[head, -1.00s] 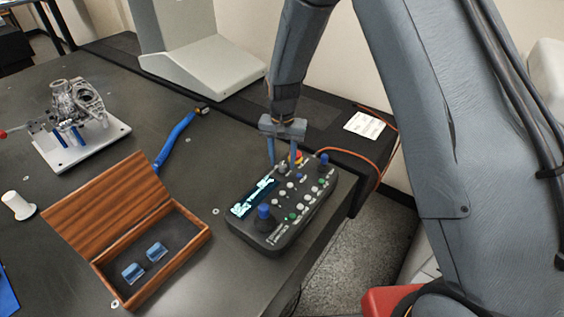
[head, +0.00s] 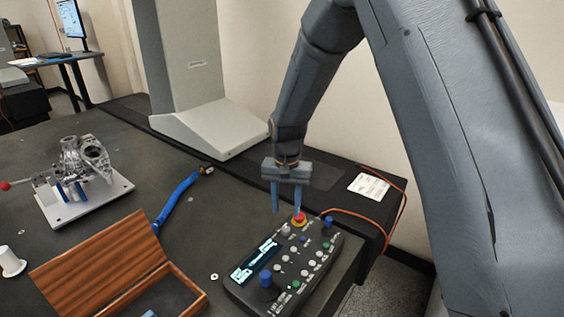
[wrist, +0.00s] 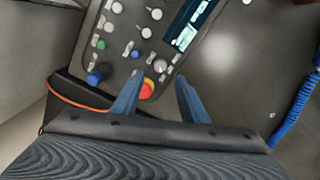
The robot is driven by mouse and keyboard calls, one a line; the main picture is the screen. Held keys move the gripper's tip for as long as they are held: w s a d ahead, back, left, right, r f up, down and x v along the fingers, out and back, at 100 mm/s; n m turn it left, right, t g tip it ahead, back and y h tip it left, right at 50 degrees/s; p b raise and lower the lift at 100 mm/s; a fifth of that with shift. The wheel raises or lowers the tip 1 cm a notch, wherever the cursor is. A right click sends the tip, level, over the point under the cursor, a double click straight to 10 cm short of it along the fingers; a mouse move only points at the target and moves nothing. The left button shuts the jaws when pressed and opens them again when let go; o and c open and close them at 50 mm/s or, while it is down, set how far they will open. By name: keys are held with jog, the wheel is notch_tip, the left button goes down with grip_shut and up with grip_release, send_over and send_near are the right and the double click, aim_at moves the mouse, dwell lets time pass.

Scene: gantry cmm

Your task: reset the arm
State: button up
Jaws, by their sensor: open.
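My gripper (head: 287,198) is open and empty, pointing down above the far end of the control pendant (head: 262,291). Its two blue fingers are apart. In the wrist view my gripper (wrist: 157,90) shows its fingers on either side of the line to the red and yellow emergency button (wrist: 147,88), with nothing held between them. In the head view that button (head: 299,219) lies just below and right of the fingertips. Whether the fingertips touch the pendant cannot be told, but a gap seems to show.
An open wooden box (head: 190,284) stands left of the pendant. A blue hose (head: 175,203) lies behind it. A metal casting on a white plate (head: 85,197) stands at left. A grey machine column (head: 190,60) rises behind. An orange cable (head: 378,236) runs along the right edge.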

jog(key=s+d+r+n, duration=0.1)
jog(key=s+d+r, duration=0.1)
jog(key=s+d, duration=0.3)
jog(key=s+d+r+n, duration=0.1)
jog(key=s+d+r, duration=0.2)
jog(key=s+d, duration=0.3)
jog(key=s+d+r+t, duration=0.1)
jog(key=s+d, duration=0.5)
jog(key=s, duration=0.6)
jog(key=shift+r+n, duration=0.4)
jog(key=shift+r, duration=0.35)
